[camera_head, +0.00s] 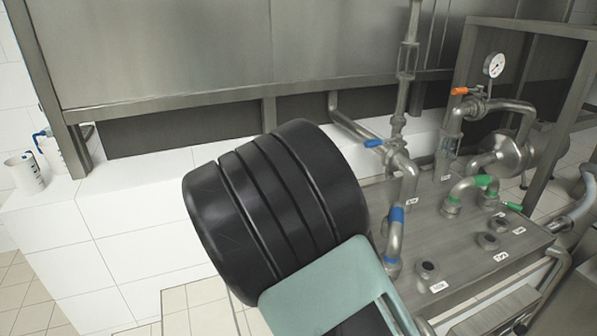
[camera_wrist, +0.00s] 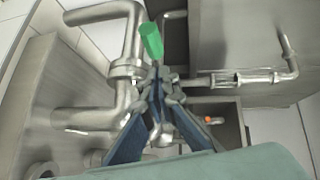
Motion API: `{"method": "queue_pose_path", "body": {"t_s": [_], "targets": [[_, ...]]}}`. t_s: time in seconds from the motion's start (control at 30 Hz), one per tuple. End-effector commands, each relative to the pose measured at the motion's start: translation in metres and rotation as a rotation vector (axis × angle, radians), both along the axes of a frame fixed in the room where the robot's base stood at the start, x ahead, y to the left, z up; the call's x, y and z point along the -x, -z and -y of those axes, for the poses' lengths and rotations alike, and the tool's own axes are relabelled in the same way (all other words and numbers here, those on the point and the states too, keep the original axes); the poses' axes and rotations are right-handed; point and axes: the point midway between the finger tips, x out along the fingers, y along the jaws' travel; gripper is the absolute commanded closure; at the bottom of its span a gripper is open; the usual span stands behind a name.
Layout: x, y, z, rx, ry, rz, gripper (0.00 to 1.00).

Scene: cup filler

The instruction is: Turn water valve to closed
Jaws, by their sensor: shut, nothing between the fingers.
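In the wrist view my gripper (camera_wrist: 158,78) is shut and empty, its two dark fingers meeting at the tips. A green valve handle (camera_wrist: 151,42) stands just beyond the fingertips, by a steel pipe joint. I cannot tell whether the fingers touch it. In the head view, green handles (camera_head: 482,181) and (camera_head: 513,207), blue handles (camera_head: 373,143) and (camera_head: 396,214), and an orange handle (camera_head: 459,91) sit on the pipes. The small labels are too small to read, so I cannot tell which is the water valve. My arm hides my gripper in the head view.
A steel base plate (camera_head: 425,240) carries several pipes and stubs. A pressure gauge (camera_head: 494,65) stands at the upper right. A white tiled ledge (camera_head: 130,215) with jugs (camera_head: 24,172) is at the left. Steel pipes (camera_wrist: 110,50) crowd around my gripper.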

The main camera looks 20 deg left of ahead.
Motion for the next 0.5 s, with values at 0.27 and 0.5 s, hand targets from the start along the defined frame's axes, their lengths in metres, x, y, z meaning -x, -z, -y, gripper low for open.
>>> {"method": "queue_pose_path", "body": {"t_s": [0.27, 0.5], "targets": [[0.059, -0.009, -0.009, -0.002, -0.003, -0.001, 1.0], [0.091, -0.013, -0.013, -0.001, -0.001, -0.001, 1.0]]}}
